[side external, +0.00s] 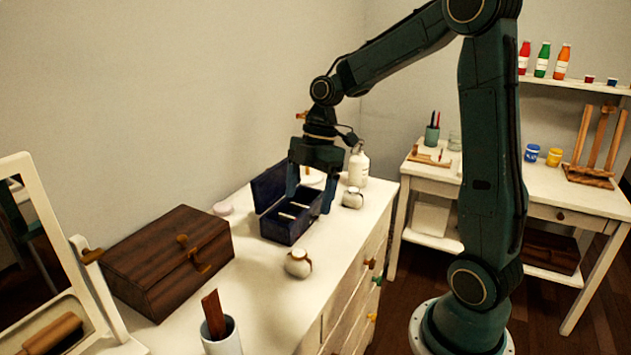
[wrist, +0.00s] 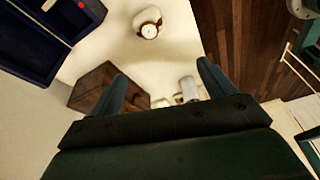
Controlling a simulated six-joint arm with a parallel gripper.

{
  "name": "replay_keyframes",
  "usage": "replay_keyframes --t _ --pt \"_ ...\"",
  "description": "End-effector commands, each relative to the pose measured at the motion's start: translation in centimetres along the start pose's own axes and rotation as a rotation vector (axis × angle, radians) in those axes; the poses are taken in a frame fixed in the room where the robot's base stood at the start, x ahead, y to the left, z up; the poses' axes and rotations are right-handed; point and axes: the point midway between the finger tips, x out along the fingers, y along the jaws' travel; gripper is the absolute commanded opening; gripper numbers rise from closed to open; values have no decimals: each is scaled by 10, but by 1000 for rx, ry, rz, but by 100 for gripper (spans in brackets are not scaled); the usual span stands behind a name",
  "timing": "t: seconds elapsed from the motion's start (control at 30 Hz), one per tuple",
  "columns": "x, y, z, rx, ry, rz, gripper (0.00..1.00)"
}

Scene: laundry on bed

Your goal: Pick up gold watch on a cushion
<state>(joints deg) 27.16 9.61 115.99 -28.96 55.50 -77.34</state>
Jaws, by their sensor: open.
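A white cushion (side external: 298,265) with a brown-and-gold watch around it sits on the dresser top, in front of the open blue box. In the wrist view this watch (wrist: 149,31) shows a pale round face and brown strap at the top, beyond my fingertips. A second white cushion (side external: 352,198) with a greyish watch stands to the right of my gripper; I cannot make out its details. My gripper (side external: 312,195) is open and points down over the right part of the blue box. In the wrist view its two fingers (wrist: 161,73) are apart with nothing between them.
The open blue box (side external: 285,232) has raised walls and a lid tilted back; it also shows in the wrist view (wrist: 75,35). A wooden box (side external: 165,258), a white cup (side external: 222,340) and a white bottle (side external: 358,168) stand on the dresser (side external: 265,300). Bare dresser top surrounds the near cushion.

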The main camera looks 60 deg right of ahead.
Motion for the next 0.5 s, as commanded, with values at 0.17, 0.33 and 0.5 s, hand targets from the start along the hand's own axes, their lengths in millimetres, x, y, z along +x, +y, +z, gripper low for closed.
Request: replay_keyframes --t 0.17,0.33,0.5 --pt "18 18 24 -149 56 -50 82" --pt "28 26 37 -240 91 -69 82" --pt "31 29 41 -269 102 -72 82"
